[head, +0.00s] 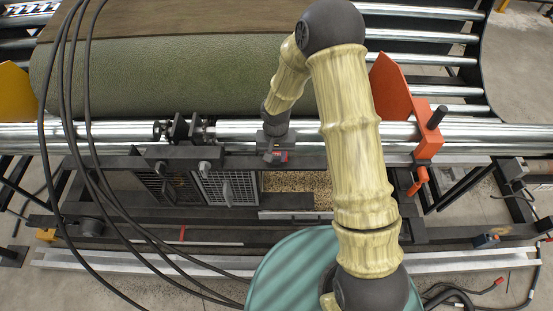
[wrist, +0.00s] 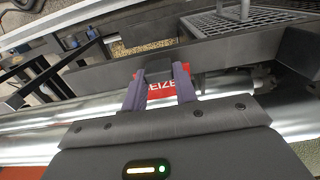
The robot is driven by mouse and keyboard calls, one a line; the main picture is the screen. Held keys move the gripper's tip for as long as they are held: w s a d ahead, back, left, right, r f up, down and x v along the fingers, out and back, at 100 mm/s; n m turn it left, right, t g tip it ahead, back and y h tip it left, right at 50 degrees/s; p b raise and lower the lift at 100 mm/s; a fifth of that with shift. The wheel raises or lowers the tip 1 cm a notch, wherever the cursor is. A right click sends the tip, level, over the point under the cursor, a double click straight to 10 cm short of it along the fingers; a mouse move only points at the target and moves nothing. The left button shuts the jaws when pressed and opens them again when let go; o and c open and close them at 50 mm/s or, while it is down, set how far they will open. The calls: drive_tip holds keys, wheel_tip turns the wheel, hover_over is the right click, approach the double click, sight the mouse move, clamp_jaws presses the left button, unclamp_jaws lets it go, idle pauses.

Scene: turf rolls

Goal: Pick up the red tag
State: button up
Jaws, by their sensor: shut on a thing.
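The red tag (wrist: 160,88) shows in the wrist view between the two fingers of my gripper (wrist: 160,82), with part of its white lettering visible. A dark piece sits at its upper middle, between the fingertips. My gripper is shut on the tag. In the head view my gripper (head: 275,153) points down at the front rail, and only a small red patch of the tag (head: 281,156) shows beside the fingers. The rest of the tag is hidden there.
A green turf roll (head: 200,80) lies behind on the roller conveyor (head: 420,60). A shiny steel bar (head: 235,130) runs along the front. An orange bracket (head: 392,90) stands to the right. Mesh panels (head: 226,188) sit below the dark rail (head: 110,163). Black cables (head: 66,120) hang at left.

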wheel_tip(320, 180, up, 8)
drive_tip(key=shift+f+b, duration=0.2)
drive_tip(key=shift+b, duration=0.9)
drive_tip(key=shift+f, duration=0.1)
